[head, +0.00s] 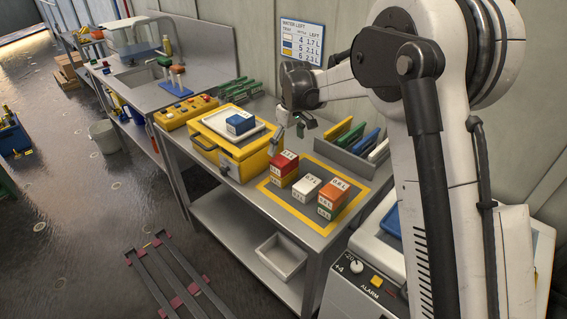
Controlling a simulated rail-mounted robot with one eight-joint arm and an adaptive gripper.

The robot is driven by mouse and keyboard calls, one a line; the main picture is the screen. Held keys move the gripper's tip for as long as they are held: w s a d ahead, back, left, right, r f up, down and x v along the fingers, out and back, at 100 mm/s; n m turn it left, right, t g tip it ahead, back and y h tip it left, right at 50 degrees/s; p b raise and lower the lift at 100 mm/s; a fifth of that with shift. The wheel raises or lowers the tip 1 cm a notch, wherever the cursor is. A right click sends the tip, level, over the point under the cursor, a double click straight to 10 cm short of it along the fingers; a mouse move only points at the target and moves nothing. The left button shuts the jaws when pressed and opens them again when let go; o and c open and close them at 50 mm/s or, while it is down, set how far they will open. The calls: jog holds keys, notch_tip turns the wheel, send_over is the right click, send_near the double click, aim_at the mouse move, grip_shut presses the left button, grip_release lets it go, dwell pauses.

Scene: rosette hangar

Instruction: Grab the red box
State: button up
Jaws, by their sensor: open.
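The red box (285,161) is on top of a short stack on the grey metal bench, inside the yellow-bordered square. It has a white label on its lid. A yellow box (281,179) shows beneath it. My gripper (288,126) hangs behind and above the red box, near the back of the bench. It is open, appears empty and is apart from the box. Its fingers are small in the picture, and my arm comes in from the right.
A white box (306,188) and an orange-topped stack (333,191) stand close to the right. A yellow case (237,155) carries a tray with a blue box (240,123) to the left. Coloured upright panels (363,142) line the back. The square's front strip is bare.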

aim_at(285, 158)
jog(key=shift+w+a+f+p, duration=0.1)
jog(key=shift+a+f+p, duration=0.1)
jog(key=shift+f, duration=1.1)
jog(key=shift+w+a+f+p, duration=0.1)
jog(key=shift+f+p, duration=0.05)
jog(key=shift+f, duration=1.15)
jog(key=shift+a+f+p, duration=0.1)
jog(key=shift+f+p, duration=0.1)
jog(key=shift+f, duration=1.1)
jog(key=c, duration=1.3)
